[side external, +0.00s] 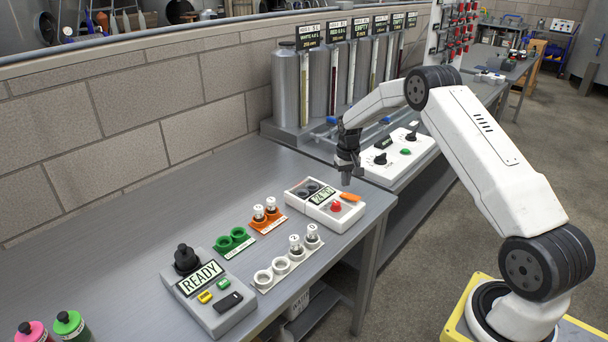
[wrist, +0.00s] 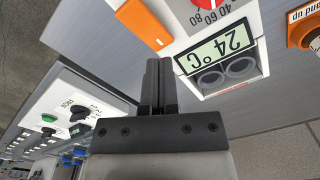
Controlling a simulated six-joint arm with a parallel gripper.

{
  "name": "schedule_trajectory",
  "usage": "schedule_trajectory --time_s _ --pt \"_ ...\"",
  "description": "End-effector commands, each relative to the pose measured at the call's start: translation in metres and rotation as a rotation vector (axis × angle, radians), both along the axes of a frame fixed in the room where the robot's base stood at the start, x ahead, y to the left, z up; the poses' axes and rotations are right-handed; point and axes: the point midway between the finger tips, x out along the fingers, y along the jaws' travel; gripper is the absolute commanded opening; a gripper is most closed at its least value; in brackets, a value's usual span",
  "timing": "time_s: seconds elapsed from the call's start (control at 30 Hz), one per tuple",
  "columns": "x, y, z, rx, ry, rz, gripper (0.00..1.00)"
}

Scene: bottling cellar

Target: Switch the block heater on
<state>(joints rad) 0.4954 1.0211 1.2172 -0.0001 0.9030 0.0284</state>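The block heater (side external: 318,214) is a white box on the bench with two round wells, a display, a red knob (side external: 335,206) and an orange switch (side external: 350,197). In the wrist view its display (wrist: 218,52) reads 24 °C, and the orange switch (wrist: 145,22) and part of the red dial (wrist: 208,4) show beyond my fingers. My gripper (side external: 346,178) is above the far right end of the heater, pointing down, apart from the switch. In the wrist view my gripper's fingers (wrist: 158,65) are together with nothing between them.
An orange rack (side external: 268,222) with capped vials, a green rack (side external: 233,242) and a white rack (side external: 283,266) stand to the left. A device reading READY (side external: 207,290) is nearer. A white panel with knobs (side external: 400,155) and metal tanks (side external: 318,90) are behind.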

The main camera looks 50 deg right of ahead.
Motion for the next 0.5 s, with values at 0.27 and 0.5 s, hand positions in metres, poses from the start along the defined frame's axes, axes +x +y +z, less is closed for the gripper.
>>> schedule_trajectory --time_s 0.27,0.5 --pt "0.000 0.000 0.016 -0.001 -0.001 0.000 0.00" --pt "0.000 0.000 0.028 0.000 0.000 0.000 0.00"
